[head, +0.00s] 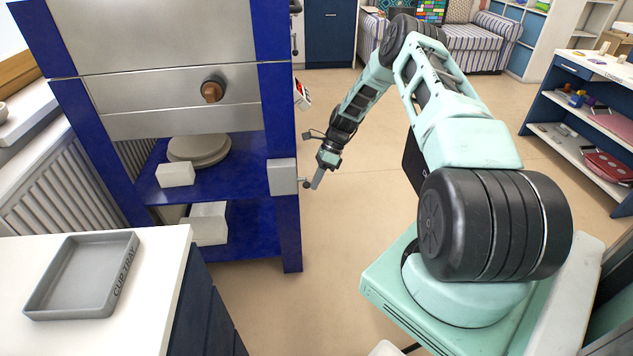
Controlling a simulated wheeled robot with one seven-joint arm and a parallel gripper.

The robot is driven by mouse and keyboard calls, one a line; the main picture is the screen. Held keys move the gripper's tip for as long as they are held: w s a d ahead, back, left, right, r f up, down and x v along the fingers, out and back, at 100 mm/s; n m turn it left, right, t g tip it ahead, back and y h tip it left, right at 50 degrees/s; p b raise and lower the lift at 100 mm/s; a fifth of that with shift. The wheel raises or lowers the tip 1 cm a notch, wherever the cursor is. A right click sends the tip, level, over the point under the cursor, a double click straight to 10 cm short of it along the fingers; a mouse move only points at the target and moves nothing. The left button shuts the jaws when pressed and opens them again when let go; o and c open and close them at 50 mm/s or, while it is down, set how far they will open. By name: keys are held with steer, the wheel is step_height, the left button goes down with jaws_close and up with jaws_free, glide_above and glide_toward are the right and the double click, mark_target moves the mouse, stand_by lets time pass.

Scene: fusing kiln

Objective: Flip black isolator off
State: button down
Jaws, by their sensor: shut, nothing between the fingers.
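A grey isolator box (283,177) is fixed to the blue right-hand front leg of the kiln. A small dark handle (306,183) sticks out from its right side, which faces away from the view. My gripper (316,185) is shut and empty, pointing down just right of this handle. The fingertips look very near the handle, but I cannot tell whether they touch. The handle's exact position and any markings are too small to read.
The kiln (165,95) has a brown front knob (212,90) and a controller (302,94) on its right side. A white counter at the lower left holds a grey cup tray (45,300). Blue shelves (570,70) stand at the right. Open floor lies between.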

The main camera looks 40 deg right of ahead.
steer(key=shift+w+r+g+y, duration=0.2)
steer(key=shift+r+g+y, duration=0.05)
steer(key=shift+g+y, duration=0.15)
steer(key=shift+w+d+r, duration=0.1)
steer(key=shift+w+r, duration=0.1)
steer(key=shift+r, duration=0.05)
stand_by(0.9)
steer(key=shift+r, duration=0.15)
steer(key=shift+r+p, duration=0.6)
steer(key=shift+r, duration=0.05)
steer(key=shift+s, duration=0.1)
steer(key=s+d+r, duration=0.1)
steer(key=d+r, duration=0.3)
steer(key=d, duration=0.4)
steer(key=shift+s+d+r+b, duration=0.15)
steer(key=shift+d+r+b, duration=0.05)
steer(key=shift+b, duration=0.25)
